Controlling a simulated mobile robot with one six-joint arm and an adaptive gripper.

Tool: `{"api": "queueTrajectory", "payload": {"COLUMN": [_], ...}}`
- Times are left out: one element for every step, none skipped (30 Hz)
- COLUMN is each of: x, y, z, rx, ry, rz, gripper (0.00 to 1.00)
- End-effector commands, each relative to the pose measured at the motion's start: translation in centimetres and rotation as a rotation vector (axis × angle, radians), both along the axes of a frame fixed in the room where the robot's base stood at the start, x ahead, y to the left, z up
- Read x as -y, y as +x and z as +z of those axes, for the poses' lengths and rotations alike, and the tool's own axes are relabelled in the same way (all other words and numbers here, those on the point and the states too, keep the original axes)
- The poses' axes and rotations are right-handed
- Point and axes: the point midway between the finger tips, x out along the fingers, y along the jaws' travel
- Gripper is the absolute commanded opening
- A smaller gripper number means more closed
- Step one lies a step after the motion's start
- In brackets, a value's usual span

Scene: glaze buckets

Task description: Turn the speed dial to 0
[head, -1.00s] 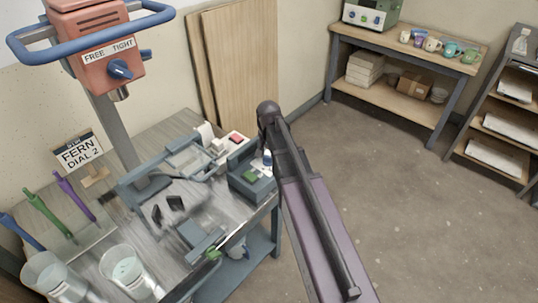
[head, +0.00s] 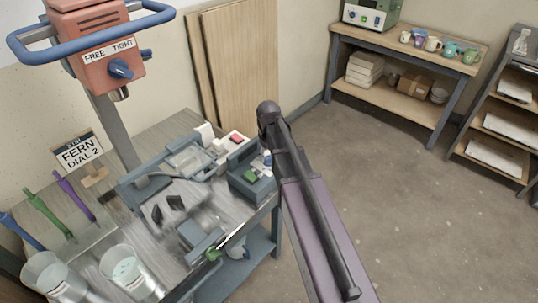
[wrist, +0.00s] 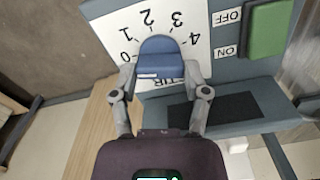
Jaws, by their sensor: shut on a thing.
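The blue speed dial (wrist: 160,58) sits on a white scale plate (wrist: 196,20) marked 0 to 4 in the wrist view. My gripper (wrist: 160,73) is shut on the dial, one grey finger at each side. A short white mark shows on the dial's near edge, at the lower left; which number the dial is set to I cannot tell. The word below the dial is partly covered. In the head view, the control box (head: 241,188) stands at the bench's right edge, and my arm hides most of the dial and gripper there.
A green switch (wrist: 267,28) beside ON and OFF labels is right of the dial. On the bench are a sign reading FERN DIAL 2 (head: 81,153), glass beakers (head: 130,272) and coloured sticks (head: 45,214). A red mixer head (head: 95,45) stands above. Floor to the right is clear.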

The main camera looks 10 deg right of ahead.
Motion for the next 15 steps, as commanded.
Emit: {"api": "queueTrajectory", "payload": {"x": [0.00, 0.00, 0.00, 0.00, 0.00, 0.01, 0.01, 0.01, 0.01, 0.01, 0.01, 0.01, 0.01, 0.01, 0.02], "y": [0.08, 0.09, 0.09, 0.09, 0.08, 0.09, 0.08, 0.08, 0.08, 0.08, 0.08, 0.08, 0.08, 0.08, 0.08], "z": [-0.02, -0.02, -0.02, -0.02, -0.02, -0.02, -0.02, -0.02, -0.02, -0.02, -0.02, -0.02, -0.02, -0.02, -0.02], "rx": [0.002, 0.002, 0.002, 0.002, 0.002, 0.002, 0.002, 0.001, 0.001, 0.001, 0.001, 0.001, 0.001, 0.001, 0.002], "ry": [0.000, 0.000, 0.000, 0.000, 0.000, 0.000, 0.000, -0.001, -0.001, -0.001, -0.001, -0.001, -0.001, -0.001, -0.002], "rz": [0.020, 0.031, 0.045, 0.053, 0.060, 0.069, 0.074, 0.077, 0.081, 0.082, 0.084, 0.085, 0.085, 0.085, 0.085], "gripper": [0.12, 0.12, 0.12, 0.12, 0.12, 0.12, 0.12, 0.12, 0.12, 0.12, 0.12, 0.12, 0.12, 0.12, 0.12]}}
